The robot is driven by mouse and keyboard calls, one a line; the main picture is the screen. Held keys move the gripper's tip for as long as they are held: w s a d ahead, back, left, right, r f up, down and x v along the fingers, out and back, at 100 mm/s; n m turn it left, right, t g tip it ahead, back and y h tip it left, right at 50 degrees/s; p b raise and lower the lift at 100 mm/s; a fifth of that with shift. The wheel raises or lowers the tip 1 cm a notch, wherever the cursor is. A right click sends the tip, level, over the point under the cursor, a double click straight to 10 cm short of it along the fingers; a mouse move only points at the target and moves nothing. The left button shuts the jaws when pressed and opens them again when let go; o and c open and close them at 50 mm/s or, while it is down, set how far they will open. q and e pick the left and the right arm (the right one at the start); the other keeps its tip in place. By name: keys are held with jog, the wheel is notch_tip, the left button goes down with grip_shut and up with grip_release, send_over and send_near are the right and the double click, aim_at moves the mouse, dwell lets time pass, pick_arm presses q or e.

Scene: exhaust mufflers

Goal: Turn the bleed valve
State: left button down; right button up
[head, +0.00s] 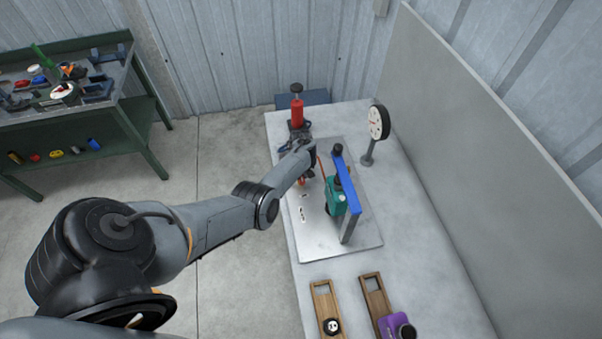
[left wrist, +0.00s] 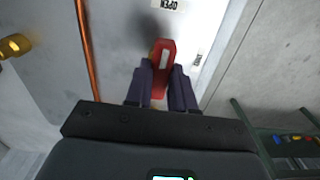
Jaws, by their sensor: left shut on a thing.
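The bleed valve shows in the left wrist view as a red handle (left wrist: 166,50) with a pale strip, seen from above over a grey metal plate. My left gripper (left wrist: 161,80) is shut on this handle, one dark finger on each side. In the head view a small orange-red bit of the handle (head: 301,183) shows below my left gripper (head: 307,165); the rest is hidden by the arm. My right gripper is not in view.
A copper pipe (left wrist: 88,50) runs beside the handle. On the bench stand a red cylinder (head: 297,112), a dial gauge (head: 377,122), a teal part (head: 335,196) and a blue bar (head: 346,185). Wooden holders (head: 321,297) lie at the front. A wall panel (head: 480,130) borders the right.

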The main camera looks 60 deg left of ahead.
pick_arm(q)
jog(key=shift+n, duration=0.3)
jog(key=c, duration=1)
grip_release()
jog(key=shift+o, duration=0.2)
jog(key=shift+r, duration=0.1)
notch_tip(320, 180, up, 11)
jog(key=p, duration=0.3)
